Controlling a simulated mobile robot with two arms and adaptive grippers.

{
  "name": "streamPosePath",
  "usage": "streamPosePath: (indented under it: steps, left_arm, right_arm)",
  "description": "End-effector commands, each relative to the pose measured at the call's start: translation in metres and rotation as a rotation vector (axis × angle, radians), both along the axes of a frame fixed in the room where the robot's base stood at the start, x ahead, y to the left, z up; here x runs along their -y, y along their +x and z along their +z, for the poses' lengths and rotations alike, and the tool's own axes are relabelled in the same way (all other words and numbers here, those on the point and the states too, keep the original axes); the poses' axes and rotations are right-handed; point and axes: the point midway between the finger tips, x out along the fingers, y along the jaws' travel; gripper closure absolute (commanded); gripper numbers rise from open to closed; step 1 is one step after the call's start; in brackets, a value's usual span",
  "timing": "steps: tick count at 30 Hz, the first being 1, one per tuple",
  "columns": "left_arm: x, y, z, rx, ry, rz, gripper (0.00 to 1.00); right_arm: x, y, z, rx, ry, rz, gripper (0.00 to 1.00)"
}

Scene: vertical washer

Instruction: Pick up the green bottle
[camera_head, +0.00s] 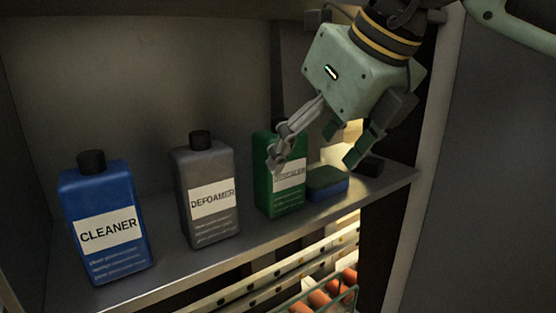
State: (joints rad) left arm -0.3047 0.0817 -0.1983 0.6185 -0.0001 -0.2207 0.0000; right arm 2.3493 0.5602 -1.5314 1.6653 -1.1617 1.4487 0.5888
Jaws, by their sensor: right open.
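The green bottle (265,188) stands upright on a metal shelf, with a white label and a dark cap that is partly hidden. My right gripper (315,158) comes in from the upper right and is open. One grey finger crosses in front of the upper part of the green bottle and its label. The other finger, with green pads, is to the right of the bottle, above the shelf. I cannot tell whether the near finger touches the bottle. My left gripper is not in view.
A grey DEFOAMER bottle (208,223) and a blue CLEANER bottle (107,258) stand to the left on the shelf (175,275). A cabinet side panel edge (428,140) bounds the right.

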Motion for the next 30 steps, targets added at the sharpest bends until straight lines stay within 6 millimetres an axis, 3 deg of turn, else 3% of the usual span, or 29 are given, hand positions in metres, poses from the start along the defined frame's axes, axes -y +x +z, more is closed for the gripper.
streamPosePath:
  steps: [6,17,21,27,30]
  left_arm:
    - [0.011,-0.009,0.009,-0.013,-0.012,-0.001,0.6]
    - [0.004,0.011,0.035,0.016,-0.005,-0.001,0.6]
    - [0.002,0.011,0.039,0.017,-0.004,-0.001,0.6]
    - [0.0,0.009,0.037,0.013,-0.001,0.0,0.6]
    - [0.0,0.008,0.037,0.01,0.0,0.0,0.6]
  right_arm:
    - [-0.012,0.016,0.0,-0.001,0.0,0.001,0.2]
    - [-0.042,0.056,0.002,-0.001,-0.002,0.001,0.2]
    - [-0.043,0.059,-0.009,-0.002,0.001,0.001,0.2]
    - [-0.043,0.06,-0.011,-0.001,0.002,0.0,0.2]
    - [-0.043,0.059,-0.011,-0.001,0.002,0.0,0.27]
